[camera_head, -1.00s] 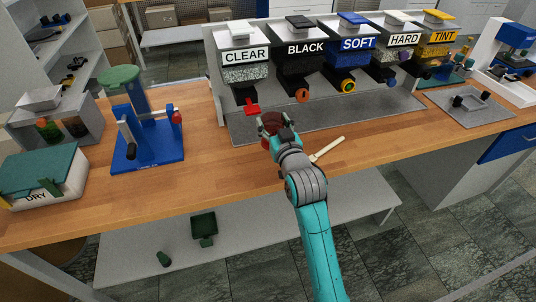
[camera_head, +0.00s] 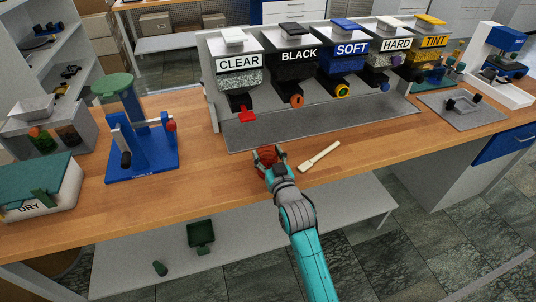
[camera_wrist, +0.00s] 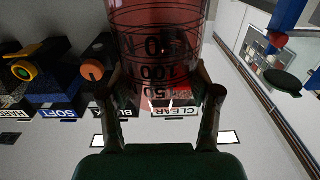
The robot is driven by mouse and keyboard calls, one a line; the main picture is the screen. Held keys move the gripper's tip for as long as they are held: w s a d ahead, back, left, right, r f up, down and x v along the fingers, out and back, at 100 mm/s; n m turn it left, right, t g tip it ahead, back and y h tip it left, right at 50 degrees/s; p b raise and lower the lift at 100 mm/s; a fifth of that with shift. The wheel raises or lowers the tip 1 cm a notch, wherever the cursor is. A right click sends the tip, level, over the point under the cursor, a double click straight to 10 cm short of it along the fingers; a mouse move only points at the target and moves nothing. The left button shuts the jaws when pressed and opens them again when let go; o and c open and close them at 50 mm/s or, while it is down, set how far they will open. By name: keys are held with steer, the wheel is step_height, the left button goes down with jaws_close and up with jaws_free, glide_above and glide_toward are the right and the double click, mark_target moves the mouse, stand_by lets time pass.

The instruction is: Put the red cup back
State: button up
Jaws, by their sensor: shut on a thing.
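The red cup (camera_wrist: 155,45) is see-through, with dark measuring marks, and fills the top middle of the wrist view. My gripper (camera_wrist: 165,95) has a finger on each side of it and is shut on it. In the head view my gripper (camera_head: 268,158) is at the front part of the wooden bench, below the CLEAR dispenser (camera_head: 238,75). The red cup also shows there between the fingers (camera_head: 266,152), partly hidden by them. I cannot tell whether its base touches the bench.
A grey mat (camera_head: 320,118) lies under the row of labelled dispensers. A pale brush or spatula (camera_head: 320,156) lies right of my gripper. A blue press (camera_head: 143,150) and a white DRY box (camera_head: 45,195) stand to the left. Bare wood lies between the press and my gripper.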

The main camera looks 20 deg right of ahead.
steer(key=o, duration=1.1)
steer(key=shift+f, duration=0.1)
steer(key=shift+o, duration=0.2)
steer(key=shift+s, duration=0.15)
steer(key=s, duration=1.1)
steer(key=shift+s, duration=0.35)
